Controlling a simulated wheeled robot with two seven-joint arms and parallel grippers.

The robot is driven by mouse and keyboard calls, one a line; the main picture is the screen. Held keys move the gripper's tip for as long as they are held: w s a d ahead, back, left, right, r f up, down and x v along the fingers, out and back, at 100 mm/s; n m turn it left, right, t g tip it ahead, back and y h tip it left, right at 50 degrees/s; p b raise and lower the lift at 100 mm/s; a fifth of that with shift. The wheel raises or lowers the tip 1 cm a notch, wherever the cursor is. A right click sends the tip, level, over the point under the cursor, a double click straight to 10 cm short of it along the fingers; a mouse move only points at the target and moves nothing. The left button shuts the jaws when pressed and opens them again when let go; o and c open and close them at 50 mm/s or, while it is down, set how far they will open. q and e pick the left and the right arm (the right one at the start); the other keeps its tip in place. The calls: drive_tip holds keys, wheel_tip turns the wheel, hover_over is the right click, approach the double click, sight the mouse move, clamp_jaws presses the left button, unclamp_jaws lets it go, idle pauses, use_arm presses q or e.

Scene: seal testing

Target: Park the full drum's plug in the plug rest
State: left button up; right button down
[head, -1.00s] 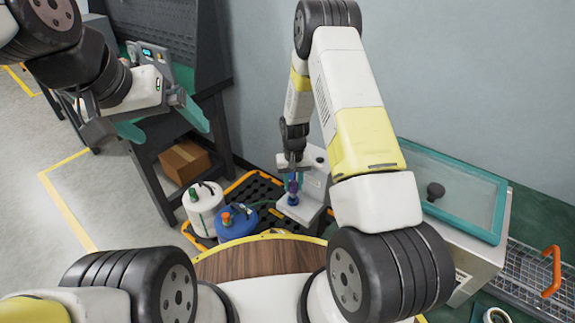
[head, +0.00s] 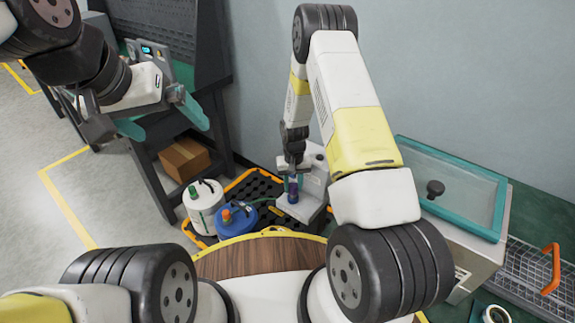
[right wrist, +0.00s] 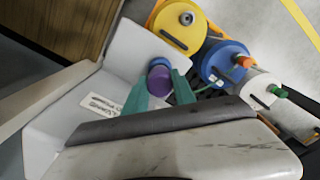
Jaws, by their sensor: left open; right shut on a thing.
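A purple round plug (right wrist: 158,82) is between the teal fingertips of my right gripper (right wrist: 159,78), which is shut on it. Just beyond it, a blue round piece (right wrist: 165,62) shows on a white stand (right wrist: 125,50). In the head view the plug (head: 293,183) is above the white stand (head: 314,184), and my right gripper (head: 294,170) partly hides it. I cannot tell whether plug and blue piece touch. A yellow drum (right wrist: 172,28) has a small dark round spot on top. My left gripper (head: 158,119) is open and empty, at the upper left.
A blue drum (head: 236,226) with an orange cap and a white drum (head: 203,210) with a green cap stand on a black pallet with orange edges (head: 262,183). A dark bench with a cardboard box (head: 184,158) stands behind. A teal-lidded case (head: 455,190) and wire basket (head: 530,280) are at right.

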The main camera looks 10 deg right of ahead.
drive_tip(key=shift+f, duration=0.35)
drive_tip(key=c, duration=0.9)
unclamp_jaws()
drive_tip(key=shift+c, duration=0.2)
wheel_tip(320, 180, up, 8)
drive_tip(key=shift+f, duration=0.1)
